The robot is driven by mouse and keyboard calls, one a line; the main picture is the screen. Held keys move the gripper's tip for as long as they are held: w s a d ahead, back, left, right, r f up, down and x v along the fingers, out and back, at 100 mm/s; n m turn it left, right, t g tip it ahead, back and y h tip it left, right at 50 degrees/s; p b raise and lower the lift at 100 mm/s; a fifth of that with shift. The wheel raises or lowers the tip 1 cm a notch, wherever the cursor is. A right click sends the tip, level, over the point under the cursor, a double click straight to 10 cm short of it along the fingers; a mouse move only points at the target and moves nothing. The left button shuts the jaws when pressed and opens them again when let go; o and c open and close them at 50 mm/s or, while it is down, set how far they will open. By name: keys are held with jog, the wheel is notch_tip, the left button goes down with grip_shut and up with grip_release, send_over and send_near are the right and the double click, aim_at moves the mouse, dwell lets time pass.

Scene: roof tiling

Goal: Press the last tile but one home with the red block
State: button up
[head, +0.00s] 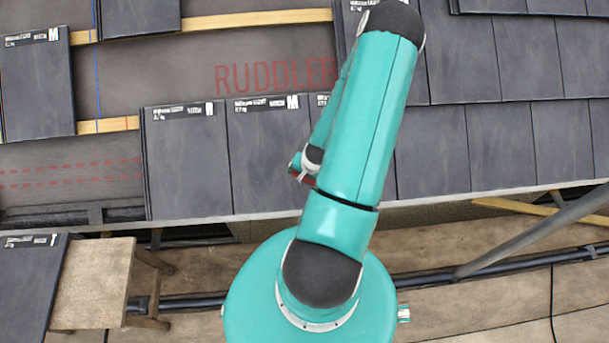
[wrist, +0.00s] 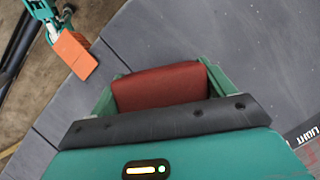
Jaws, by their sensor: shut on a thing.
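The red block (wrist: 160,90) is between the green fingers of my gripper (wrist: 160,80) in the wrist view, shut on it. It is held over dark grey tiles; I cannot tell whether it touches them. In the head view my arm hides most of the gripper, and a sliver of red shows left of the arm. The lower row's leftmost tile (head: 185,165) and the tile to its right (head: 265,160) lie side by side near the eave, with white labels at their upper edges. The arm covers part of the tiles further right.
Bare underlay with red print (head: 240,70) and wooden battens (head: 250,19) show above and left of the row. A tile stack (head: 35,85) lies at the upper left. A wooden stool (head: 95,280) stands below the eave, beside more tiles (head: 28,285). A grey pole (head: 540,235) slants at the right.

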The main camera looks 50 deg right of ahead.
jog(key=shift+w+d+f, duration=0.2)
jog(key=shift+d+f, duration=0.05)
jog(key=shift+f, duration=0.3)
jog(key=shift+w+d+f, duration=0.25)
jog(key=shift+f, duration=0.35)
jog(key=shift+w+d+f, duration=0.2)
jog(key=shift+d+f, duration=0.05)
jog(key=shift+f, duration=0.3)
jog(key=shift+s+a+r, duration=0.5)
jog(key=shift+a+r, duration=0.1)
jog(key=shift+r, duration=0.7)
jog(key=shift+s+a+r, duration=0.45)
jog(key=shift+a+r, duration=0.1)
jog(key=shift+r, duration=0.7)
jog(key=shift+s+a+r, duration=0.5)
jog(key=shift+a+r, duration=0.1)
jog(key=shift+r, duration=0.7)
